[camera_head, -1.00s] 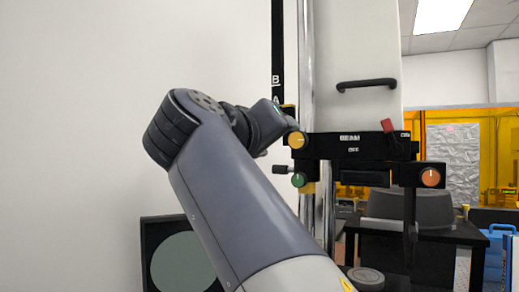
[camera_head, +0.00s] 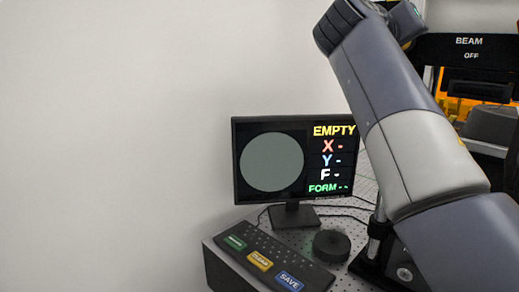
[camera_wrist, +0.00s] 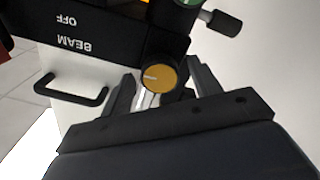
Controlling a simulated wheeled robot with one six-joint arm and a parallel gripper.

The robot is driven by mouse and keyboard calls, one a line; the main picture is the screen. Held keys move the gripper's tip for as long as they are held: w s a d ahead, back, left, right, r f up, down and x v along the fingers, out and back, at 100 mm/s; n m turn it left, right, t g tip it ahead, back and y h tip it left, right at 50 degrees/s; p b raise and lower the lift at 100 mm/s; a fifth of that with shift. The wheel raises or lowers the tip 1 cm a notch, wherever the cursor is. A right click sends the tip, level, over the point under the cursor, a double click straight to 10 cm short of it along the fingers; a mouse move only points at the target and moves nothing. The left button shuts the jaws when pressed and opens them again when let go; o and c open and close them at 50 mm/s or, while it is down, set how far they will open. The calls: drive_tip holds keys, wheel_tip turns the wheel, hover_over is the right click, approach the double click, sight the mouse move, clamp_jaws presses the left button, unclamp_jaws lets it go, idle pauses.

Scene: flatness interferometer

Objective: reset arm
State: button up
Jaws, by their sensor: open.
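My gripper (camera_wrist: 161,72) is open in the wrist view, with one dark finger on each side of a yellow-orange knob (camera_wrist: 161,75). The knob appears between or just beyond the fingertips; I cannot tell whether they touch it. Nothing is clearly held. The black beam unit (camera_head: 468,55) reads BEAM OFF and is partly hidden by my arm. It shows upside down in the wrist view (camera_wrist: 75,35).
A monitor (camera_head: 313,160) reads EMPTY and shows a grey disc. Before it lie a key panel (camera_head: 273,262) with green, yellow and blue keys, and a round black puck (camera_head: 331,245).

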idle(0.4)
drive_tip(key=b+v, duration=0.2)
drive_tip(key=v, duration=0.9)
drive_tip(key=p+x, duration=0.2)
drive_tip(key=x, duration=0.9)
drive_tip(key=shift+w+d+r, duration=0.1)
drive_tip(key=shift+w+d, duration=0.05)
drive_tip(key=shift+d, duration=0.1)
drive_tip(key=n+p, duration=0.6)
drive_tip(key=n, duration=0.2)
drive_tip(key=n+p, duration=0.7)
drive_tip(key=n, duration=0.2)
drive_tip(key=shift+a+n, duration=0.2)
drive_tip(key=shift+n, duration=0.1)
